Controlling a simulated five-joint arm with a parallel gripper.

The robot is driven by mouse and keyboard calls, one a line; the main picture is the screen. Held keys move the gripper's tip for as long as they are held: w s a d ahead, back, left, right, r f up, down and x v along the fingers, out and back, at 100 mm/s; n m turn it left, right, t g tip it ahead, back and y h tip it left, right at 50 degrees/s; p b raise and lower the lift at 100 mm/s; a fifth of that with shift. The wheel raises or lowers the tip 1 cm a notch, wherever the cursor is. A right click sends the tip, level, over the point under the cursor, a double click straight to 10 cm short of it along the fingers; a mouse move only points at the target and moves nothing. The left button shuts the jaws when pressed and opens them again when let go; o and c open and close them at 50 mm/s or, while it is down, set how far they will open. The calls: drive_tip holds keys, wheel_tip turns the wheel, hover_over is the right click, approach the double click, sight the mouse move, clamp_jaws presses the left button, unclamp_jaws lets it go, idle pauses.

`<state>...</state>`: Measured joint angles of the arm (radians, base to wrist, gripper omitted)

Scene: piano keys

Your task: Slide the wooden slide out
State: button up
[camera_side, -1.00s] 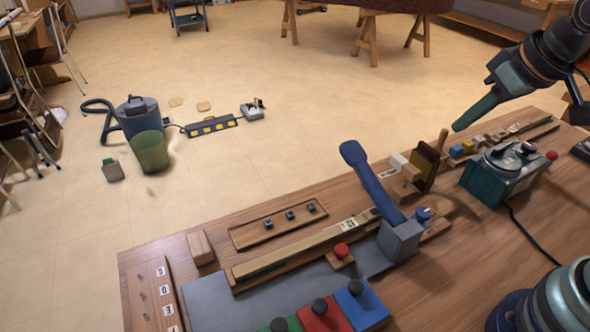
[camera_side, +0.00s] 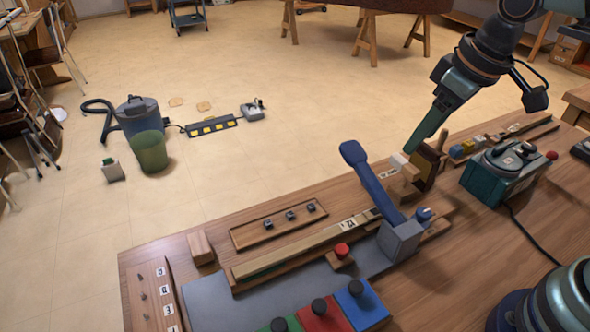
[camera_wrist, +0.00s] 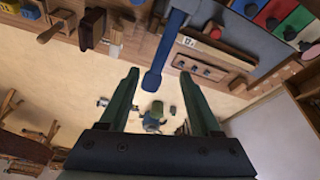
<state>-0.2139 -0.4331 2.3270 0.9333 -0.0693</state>
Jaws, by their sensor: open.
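The wrist view shows both green fingers (camera_wrist: 160,85) spread apart with nothing gripped. There the blue lever's end (camera_wrist: 153,80) appears between them, further off. Whether a finger touches the block cannot be told.
The blue lever (camera_side: 370,178) rises from a grey base left of my gripper. A teal box (camera_side: 495,175) stands to the right. A red knob (camera_side: 341,250) and coloured blocks are nearer the front.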

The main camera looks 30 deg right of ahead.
sight(342, 249)
drive_tip(key=a+f+n+g, duration=0.4)
drive_tip(key=a+f+n, duration=0.25)
drive_tip(key=a, duration=0.75)
drive_tip(key=shift+m+h, duration=0.35)
drive_tip(key=shift+h, duration=0.05)
drive_tip(key=f, duration=1.3)
drive_tip(key=shift+s+d, duration=0.25)
drive_tip(key=shift+s, duration=0.05)
clamp_jaws()
